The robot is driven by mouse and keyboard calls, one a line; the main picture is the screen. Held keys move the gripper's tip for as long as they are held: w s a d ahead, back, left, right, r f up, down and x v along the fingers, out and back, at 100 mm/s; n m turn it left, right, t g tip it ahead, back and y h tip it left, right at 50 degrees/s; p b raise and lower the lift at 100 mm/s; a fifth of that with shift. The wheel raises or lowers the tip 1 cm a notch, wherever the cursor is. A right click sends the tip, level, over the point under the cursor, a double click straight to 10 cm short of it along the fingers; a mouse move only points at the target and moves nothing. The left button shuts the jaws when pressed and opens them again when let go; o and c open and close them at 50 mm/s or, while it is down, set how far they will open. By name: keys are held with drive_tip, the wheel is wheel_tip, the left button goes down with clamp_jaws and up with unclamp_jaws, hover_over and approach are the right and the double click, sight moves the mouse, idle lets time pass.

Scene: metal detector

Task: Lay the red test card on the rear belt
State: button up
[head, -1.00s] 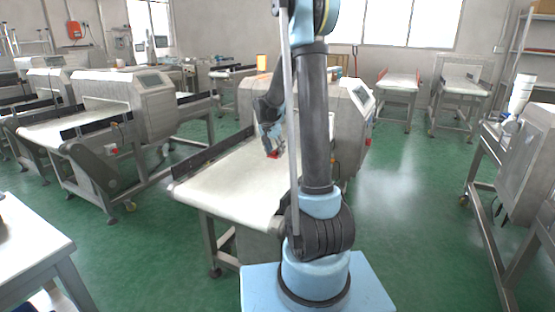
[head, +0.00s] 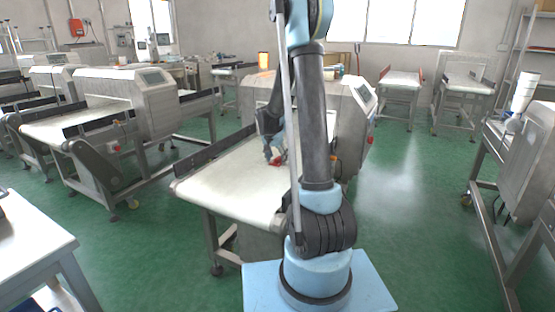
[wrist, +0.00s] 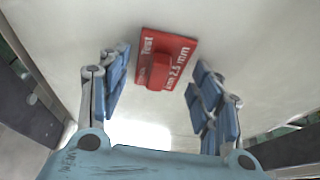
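The red test card (wrist: 166,60), with a raised red grip block and white lettering, appears to lie flat on the white conveyor belt (head: 235,185). In the head view the card (head: 277,161) is a small red patch under my gripper (head: 271,152), partly hidden. In the wrist view my gripper (wrist: 160,72) is open, its blue fingers wide apart on either side of the card. A clear gap shows between each finger and the grip block. The belt surface (wrist: 235,60) also fills the middle of the wrist view.
Dark side rails (head: 215,150) edge the belt. A white table (head: 30,235) is at the lower left. The near part of the belt is bare.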

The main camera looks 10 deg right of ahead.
idle(0.3)
drive_tip(key=v, duration=1.2)
idle(0.3)
